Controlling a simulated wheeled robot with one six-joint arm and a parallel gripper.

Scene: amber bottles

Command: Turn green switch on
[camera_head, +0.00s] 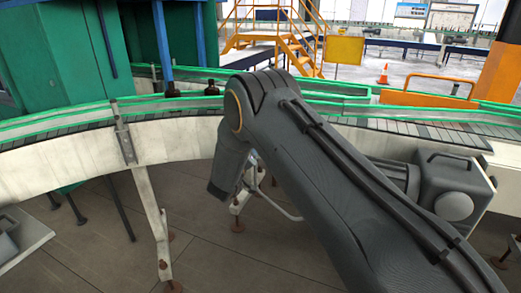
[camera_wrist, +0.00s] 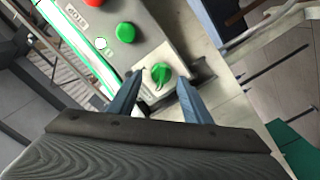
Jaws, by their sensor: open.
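The green switch (camera_wrist: 161,75) is a rotary knob on a pale square plate, set on a grey control box (camera_wrist: 150,15), in the wrist view. Its raised grip looks tilted in the picture; I cannot tell whether it is on or off. My gripper (camera_wrist: 160,82) is open, with one blue-grey finger on each side of the knob. The fingertips look close to the plate; I cannot tell whether they touch the knob. In the head view the switch does not show, and I cannot make out my gripper's fingers past my arm.
A round green button (camera_wrist: 126,32) and a red button (camera_wrist: 93,2) sit on the same box, beyond the switch. In the head view a curved conveyor (camera_head: 70,165) with green rails crosses behind my arm. Yellow stairs (camera_head: 275,42) and an orange cone (camera_head: 383,75) stand farther back.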

